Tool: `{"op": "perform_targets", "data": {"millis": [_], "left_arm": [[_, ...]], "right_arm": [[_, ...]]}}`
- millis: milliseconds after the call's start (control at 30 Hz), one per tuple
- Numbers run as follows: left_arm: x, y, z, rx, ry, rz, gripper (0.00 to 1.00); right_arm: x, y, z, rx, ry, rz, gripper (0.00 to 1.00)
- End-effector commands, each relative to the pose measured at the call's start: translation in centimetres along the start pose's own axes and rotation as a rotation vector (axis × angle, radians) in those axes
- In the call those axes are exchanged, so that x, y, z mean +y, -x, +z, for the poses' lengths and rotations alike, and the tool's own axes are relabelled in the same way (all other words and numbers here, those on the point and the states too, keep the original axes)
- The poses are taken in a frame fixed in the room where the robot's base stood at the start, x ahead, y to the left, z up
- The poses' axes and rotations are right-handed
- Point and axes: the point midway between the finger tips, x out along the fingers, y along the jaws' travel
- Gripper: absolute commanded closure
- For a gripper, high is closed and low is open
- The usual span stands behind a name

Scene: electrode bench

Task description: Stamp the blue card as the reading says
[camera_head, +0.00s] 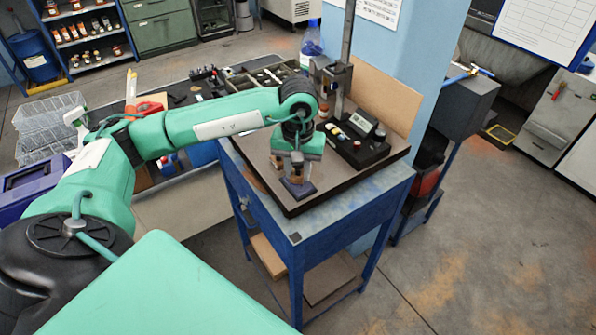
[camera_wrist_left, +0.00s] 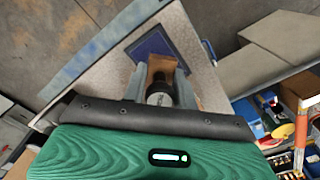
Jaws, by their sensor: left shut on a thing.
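My left gripper (camera_head: 297,177) points down over the near part of the dark board on the blue bench. It is shut on a stamp with a wooden body (camera_wrist_left: 160,68) and a dark round end, seen between the fingers (camera_wrist_left: 160,92) in the left wrist view. The blue card (camera_head: 299,189) lies flat under the gripper; it also shows in the left wrist view (camera_wrist_left: 152,43), partly covered by the stamp. I cannot tell whether the stamp touches the card. A meter with a small display (camera_head: 362,123) stands behind; its reading is too small to read. My right gripper is out of view.
The dark board (camera_head: 345,178) is bare to the right of the card. A black unit (camera_head: 357,150) with the meter and a post stand (camera_head: 338,85) are at its back. A bottle (camera_head: 312,42) stands behind, near the blue pillar (camera_head: 420,70).

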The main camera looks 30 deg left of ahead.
Motion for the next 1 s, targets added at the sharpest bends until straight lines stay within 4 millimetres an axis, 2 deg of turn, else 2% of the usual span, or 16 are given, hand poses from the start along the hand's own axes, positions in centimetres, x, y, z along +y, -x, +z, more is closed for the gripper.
{"op": "perform_targets", "data": {"millis": [600, 1000], "left_arm": [[0.0, 5.2, -0.1, 0.004, 0.001, 0.002, 0.86], [0.0, 5.3, 0.0, 0.002, 0.000, 0.002, 0.86]], "right_arm": [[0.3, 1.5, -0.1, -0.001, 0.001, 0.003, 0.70], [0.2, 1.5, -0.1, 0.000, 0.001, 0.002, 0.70]]}}
